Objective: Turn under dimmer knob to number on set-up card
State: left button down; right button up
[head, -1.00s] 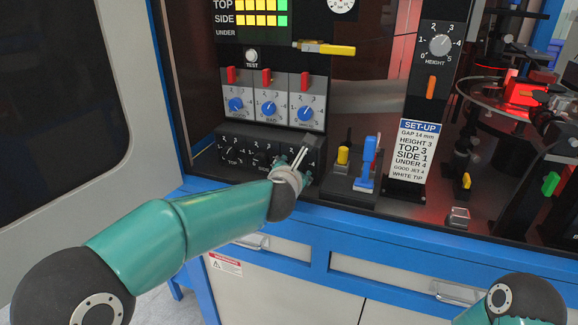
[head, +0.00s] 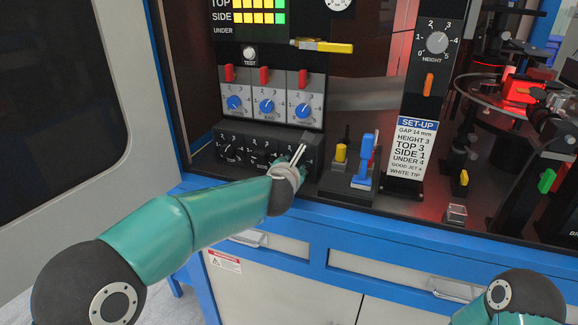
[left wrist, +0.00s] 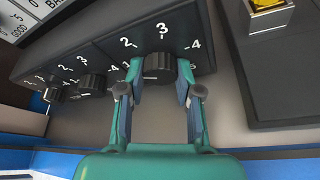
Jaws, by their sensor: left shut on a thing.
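The under dimmer knob (left wrist: 160,66) is a black ribbed knob on the sloped dark dimmer panel (head: 232,140), at its right end. Its scale shows 2, 3 and 4 above it in the left wrist view. Its pointer mark is hidden, so I cannot tell its setting. My left gripper (left wrist: 160,82) is shut on this knob, one finger on each side; in the head view its fingers (head: 299,154) reach the panel from below. The white set-up card (head: 412,150) reads UNDER 4. My right gripper is outside the head view; only part of that arm shows.
The top and side dimmer knobs (left wrist: 92,84) sit left on the same panel. Blue gain knobs (head: 266,106) with red levers are above. A block with a blue lever (head: 366,158) stands close right of my left gripper. The UNDER display row shows no lit squares.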

pick_arm(q)
jog(key=shift+r+m+t+y+b, duration=0.1)
jog(key=shift+m+t+y+b, duration=0.7)
jog(key=shift+m, duration=0.6)
jog(key=shift+d+m+t+y+b, duration=0.1)
jog(key=shift+m+t+y+b, duration=0.3)
jog(key=shift+m, duration=0.7)
jog(key=shift+r, duration=0.1)
jog(key=c, duration=0.8)
grip_release()
jog(key=shift+d, duration=0.1)
jog(key=shift+f, duration=0.2)
